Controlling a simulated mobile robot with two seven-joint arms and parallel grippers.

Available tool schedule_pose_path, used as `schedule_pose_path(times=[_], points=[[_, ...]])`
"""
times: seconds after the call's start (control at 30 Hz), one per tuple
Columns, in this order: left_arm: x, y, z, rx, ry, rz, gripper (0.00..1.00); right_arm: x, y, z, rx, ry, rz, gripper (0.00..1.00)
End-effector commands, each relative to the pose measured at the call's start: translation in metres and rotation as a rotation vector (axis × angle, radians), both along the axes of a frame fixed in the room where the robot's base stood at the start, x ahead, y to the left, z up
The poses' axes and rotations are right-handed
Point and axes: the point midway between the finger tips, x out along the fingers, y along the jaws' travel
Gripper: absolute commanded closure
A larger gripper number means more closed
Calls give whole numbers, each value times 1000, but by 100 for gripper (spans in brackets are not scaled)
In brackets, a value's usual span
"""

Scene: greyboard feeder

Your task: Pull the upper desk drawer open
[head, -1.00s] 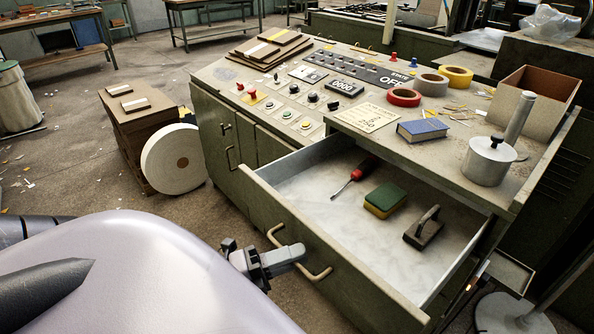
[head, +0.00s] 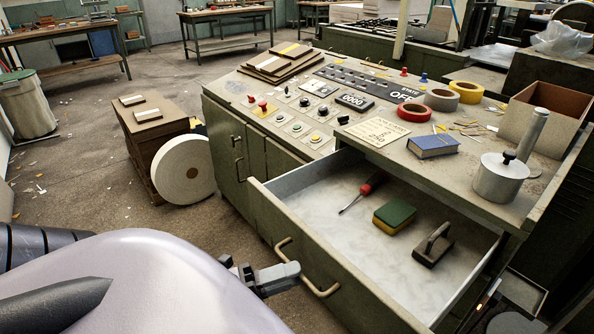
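The upper desk drawer (head: 362,284) stands well open from the green-grey control desk (head: 228,100), its pale interior exposed. Its front carries a beige bar handle (head: 323,291). My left gripper (head: 283,277) is at this handle, its grey fingertip overlapping the middle of the bar in the picture. The far finger is hidden, so I cannot tell whether it is open or touching the bar. In the drawer lie a red-handled screwdriver (head: 371,185), a green and yellow sponge (head: 395,215) and a dark block with a handle (head: 432,246). My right gripper is not in view.
On the desk top are a blue book (head: 433,147), several tape rolls, a metal pot (head: 498,181) and an open cardboard box (head: 545,115). Brown boxes (head: 150,135) and a white roll (head: 183,170) stand on the floor left of the desk.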

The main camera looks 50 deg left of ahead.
Motion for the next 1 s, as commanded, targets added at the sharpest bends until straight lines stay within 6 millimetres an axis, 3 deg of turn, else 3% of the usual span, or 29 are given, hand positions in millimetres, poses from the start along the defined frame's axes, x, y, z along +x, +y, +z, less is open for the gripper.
schedule_pose_path(times=[0.33,1.0], points=[[-39,20,-9,0,2,1,77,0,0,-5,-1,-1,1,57],[-43,22,-8,0,0,0,77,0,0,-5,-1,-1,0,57]])
